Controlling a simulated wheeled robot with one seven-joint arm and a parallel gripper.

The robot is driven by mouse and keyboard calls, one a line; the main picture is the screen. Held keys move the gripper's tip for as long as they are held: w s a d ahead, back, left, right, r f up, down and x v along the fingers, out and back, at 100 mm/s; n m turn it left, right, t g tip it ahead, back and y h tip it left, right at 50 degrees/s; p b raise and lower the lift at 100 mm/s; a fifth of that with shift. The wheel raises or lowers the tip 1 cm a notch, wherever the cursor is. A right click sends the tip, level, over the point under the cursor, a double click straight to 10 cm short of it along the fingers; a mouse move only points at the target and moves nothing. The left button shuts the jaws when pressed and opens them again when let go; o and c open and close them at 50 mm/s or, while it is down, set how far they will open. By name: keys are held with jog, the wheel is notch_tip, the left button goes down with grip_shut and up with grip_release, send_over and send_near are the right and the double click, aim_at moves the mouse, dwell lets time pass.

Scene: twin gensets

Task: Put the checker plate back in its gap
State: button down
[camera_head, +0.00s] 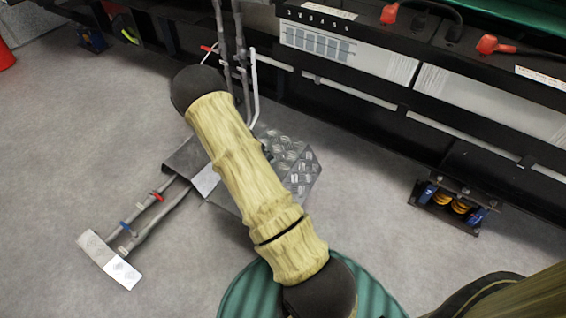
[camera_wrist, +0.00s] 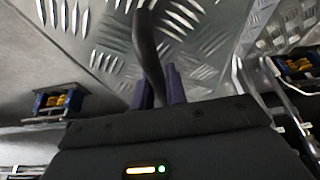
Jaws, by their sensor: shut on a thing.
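The checker plate (camera_head: 302,172) is silver with raised tread marks. In the head view it shows beside my arm, which hides part of it and my gripper. In the wrist view the patterned metal (camera_wrist: 115,38) fills the upper middle, and a dark curved handle stands in front of it. My gripper (camera_wrist: 160,88) has its purple fingers closed around the lower end of this handle. A second patterned surface (camera_wrist: 285,28) lies to the right, past an edge. I cannot tell which surface borders the gap, and the gap itself is not clear in either view.
A black genset frame with white panels (camera_head: 345,48) runs along the back right. Two pipes with red and blue bands lead to a pale footplate (camera_head: 110,262) at lower left. A blue-and-yellow mount (camera_head: 450,203) stands at right. Grey floor is open at left.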

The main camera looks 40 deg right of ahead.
jog(key=a+r+n+p, duration=0.1)
jog(key=a+r+n, duration=0.1)
jog(key=w+a+r+n+t+y+p, duration=0.1)
jog(key=a+n, duration=0.1)
jog(key=a, duration=0.1)
jog(key=w+a+r+n+t+p, duration=0.1)
jog(key=a+r+n, duration=0.1)
jog(key=a, duration=0.1)
jog(key=shift+w+a+r+n+y, duration=0.15)
jog(key=shift+a+r+n+y, duration=0.05)
jog(key=shift+r+n+y, duration=0.2)
jog(key=a+r+n+y+p, duration=0.2)
jog(key=a+r+n, duration=0.1)
jog(key=a+n, duration=0.3)
jog(key=a, duration=0.2)
jog(key=shift+w+a+r+t+p, duration=0.2)
jog(key=shift+a+r+t+p, duration=0.1)
jog(key=shift+a+r, duration=0.1)
jog(key=shift+d, duration=0.15)
